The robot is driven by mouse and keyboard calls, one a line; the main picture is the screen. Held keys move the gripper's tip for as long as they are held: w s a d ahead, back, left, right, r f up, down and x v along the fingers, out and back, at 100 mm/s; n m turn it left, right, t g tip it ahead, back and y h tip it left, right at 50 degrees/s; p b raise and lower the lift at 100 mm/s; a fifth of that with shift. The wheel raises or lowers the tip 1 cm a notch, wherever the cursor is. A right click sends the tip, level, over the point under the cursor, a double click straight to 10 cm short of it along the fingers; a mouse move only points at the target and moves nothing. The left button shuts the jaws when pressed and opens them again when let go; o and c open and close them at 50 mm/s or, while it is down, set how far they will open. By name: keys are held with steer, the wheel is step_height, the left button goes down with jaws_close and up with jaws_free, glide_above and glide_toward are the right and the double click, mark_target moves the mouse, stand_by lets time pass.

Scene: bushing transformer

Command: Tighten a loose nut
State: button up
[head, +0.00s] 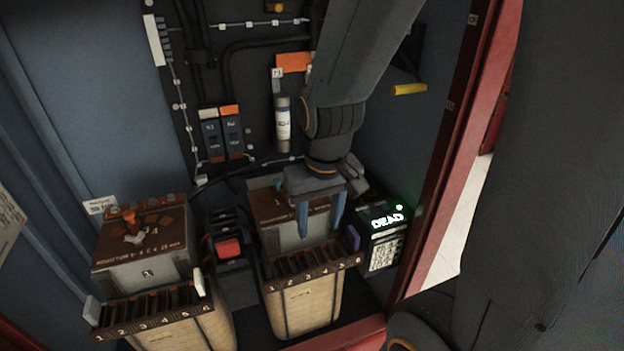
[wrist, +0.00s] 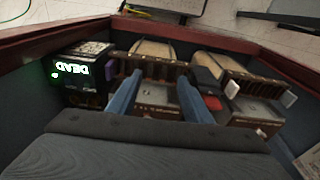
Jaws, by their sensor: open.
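My gripper (head: 320,220) is open and empty, its two blue fingers pointing down over the right transformer (head: 283,235). In the wrist view the fingers (wrist: 159,77) stand apart with nothing between them. The left transformer (head: 145,268) has a brown top with an orange knob-like part (head: 130,217) and a small grey winged piece (head: 137,237) that may be a nut. The right transformer's top is partly hidden by my gripper; a small teal part (head: 277,184) shows at its back. I cannot tell which nut is loose.
Numbered slotted racks with tan bins (head: 302,303) stand in front of both transformers. A red-topped box (head: 229,249) sits between them. A black box reading "DEAD" (head: 385,222) stands close on the right, beside the red cabinet frame (head: 437,205). Cables and breakers (head: 222,132) line the back wall.

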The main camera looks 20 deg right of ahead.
steer(key=shift+o, duration=0.8)
steer(key=w+n+b, duration=0.2)
steer(key=w+n, duration=0.1)
steer(key=w, duration=0.4)
steer(key=w+d+f+n+g+b, duration=0.1)
steer(key=w+n+b, duration=0.2)
steer(key=w, duration=0.4)
steer(key=w+f+n+b, duration=0.1)
steer(key=w+n+b, duration=0.1)
steer(key=w+n, duration=0.2)
steer(key=shift+w+d+f+n, duration=0.1)
steer(key=shift+w+n, duration=0.05)
steer(key=shift+w, duration=0.8)
steer(key=shift+w+d+f+n, duration=0.1)
steer(key=shift+w+n, duration=0.05)
steer(key=shift+w, duration=0.75)
steer(key=shift+w+f, duration=0.1)
step_height(320, 180, down, 7)
steer(key=shift+f+p, duration=0.2)
steer(key=shift+p, duration=0.15)
steer(key=shift+c, duration=0.2)
steer(key=c, duration=1)
